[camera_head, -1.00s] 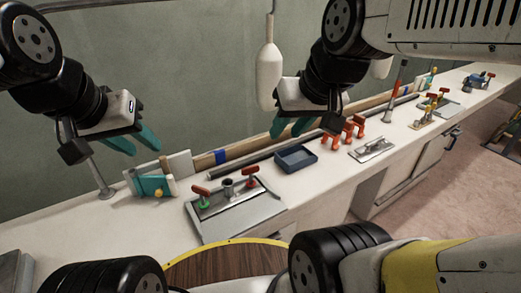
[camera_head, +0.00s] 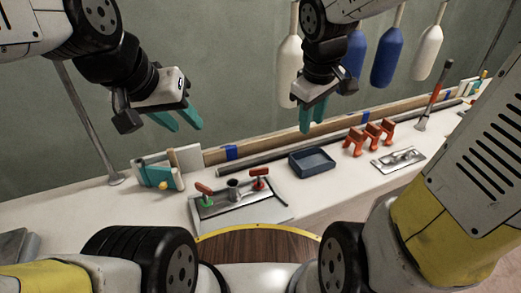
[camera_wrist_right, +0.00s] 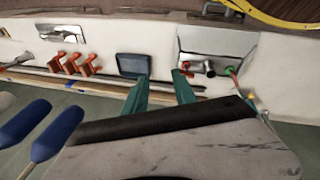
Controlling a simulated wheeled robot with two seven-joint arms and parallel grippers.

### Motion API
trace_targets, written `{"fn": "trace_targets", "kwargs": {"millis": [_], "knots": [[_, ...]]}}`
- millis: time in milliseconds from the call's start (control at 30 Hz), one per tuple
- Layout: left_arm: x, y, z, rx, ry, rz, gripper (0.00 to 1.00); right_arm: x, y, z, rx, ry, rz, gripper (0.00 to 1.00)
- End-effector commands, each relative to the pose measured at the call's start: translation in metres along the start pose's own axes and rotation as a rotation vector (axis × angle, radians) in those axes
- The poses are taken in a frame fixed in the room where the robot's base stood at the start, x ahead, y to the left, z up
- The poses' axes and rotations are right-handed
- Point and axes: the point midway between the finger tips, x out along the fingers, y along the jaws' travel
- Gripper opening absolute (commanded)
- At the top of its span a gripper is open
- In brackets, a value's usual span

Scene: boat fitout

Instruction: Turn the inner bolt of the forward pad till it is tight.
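A metal pad plate (camera_head: 238,204) lies on the bench near its front edge, left of the blue tray. It carries a short dark post (camera_head: 233,190) between two red-handled bolts. I cannot tell which is the inner one. The pad also shows in the right wrist view (camera_wrist_right: 215,40). My left gripper (camera_head: 185,128) is open and empty, above the bench to the pad's upper left. My right gripper (camera_head: 311,124) hangs open and empty, above and right of the pad, touching nothing.
A blue tray (camera_head: 312,168) and orange clamps (camera_head: 368,140) stand right of the pad. A second metal plate (camera_head: 398,164) lies further right. A dark pipe (camera_head: 285,155) runs behind. White and blue floats (camera_head: 397,50) hang at the wall. A teal fixture (camera_head: 157,176) stands at the left.

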Motion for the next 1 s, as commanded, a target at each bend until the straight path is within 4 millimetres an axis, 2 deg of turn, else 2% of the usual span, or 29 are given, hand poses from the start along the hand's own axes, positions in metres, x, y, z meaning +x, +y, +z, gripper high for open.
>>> {"fn": "trace_targets", "kwargs": {"millis": [167,300,633,800,1000], "knots": [[0.0,0.0,0.0,0.0,0.0,0.0,0.36,0.041,0.0,-0.028,-0.237,-0.088,-0.028,0.33],[0.0,0.0,0.0,0.0,0.0,0.0,0.36,0.084,-0.004,-0.057,-0.47,-0.135,-0.073,0.33],[0.0,0.0,0.0,0.0,0.0,0.0,0.36,0.187,-0.04,-0.117,-0.941,-0.106,-0.226,0.33],[0.0,0.0,0.0,0.0,0.0,0.0,0.36,0.219,-0.057,-0.135,-1.07,-0.059,-0.276,0.33],[0.0,0.0,0.0,0.0,0.0,0.0,0.36,0.233,-0.064,-0.141,-1.116,-0.037,-0.292,0.33]]}}
